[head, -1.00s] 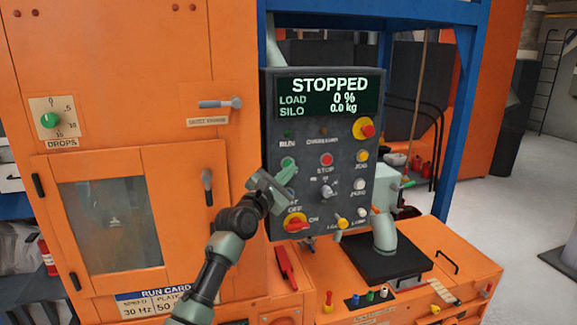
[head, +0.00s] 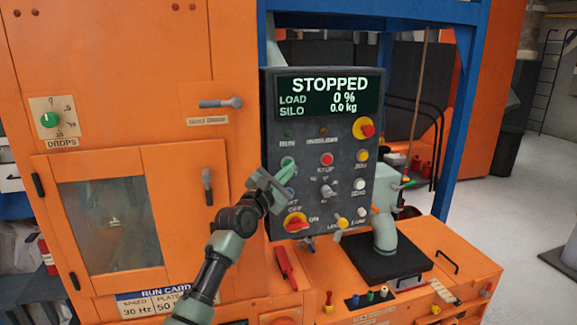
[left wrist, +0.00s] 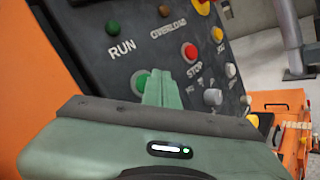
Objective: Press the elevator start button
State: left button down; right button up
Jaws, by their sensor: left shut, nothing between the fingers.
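The grey control panel (head: 345,205) carries a round green button (head: 288,161) at its left side, below the RUN label. The green button also shows in the left wrist view (left wrist: 139,84), partly hidden by my fingers. My left gripper (head: 284,174) is shut and empty, with its green fingers pointing at the panel just below and beside the button. In the left wrist view the closed fingertips (left wrist: 162,78) lie right of the button; I cannot tell whether they touch it. The display (head: 329,96) reads STOPPED, load 0 %, silo 0.0 kg. My right gripper is not in view.
A red stop button (head: 327,159) sits right of the green one, with a selector knob (head: 327,190) below it. A red rotary switch (head: 297,223) is under my gripper. A red knob on yellow (head: 366,129) is upper right. The orange cabinet (head: 150,60) stands left.

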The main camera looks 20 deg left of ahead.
pick_arm(q)
jog(key=shift+w+a, duration=0.2)
jog(key=shift+w, duration=0.1)
jog(key=shift+w+a+b, duration=0.25)
jog(key=shift+w+b, duration=0.05)
jog(key=shift+b, duration=0.15)
dwell(0.5)
dwell(0.4)
jog(key=shift+s+d+p, duration=0.5)
jog(key=shift+s+p, duration=0.2)
jog(key=shift+p, duration=0.5)
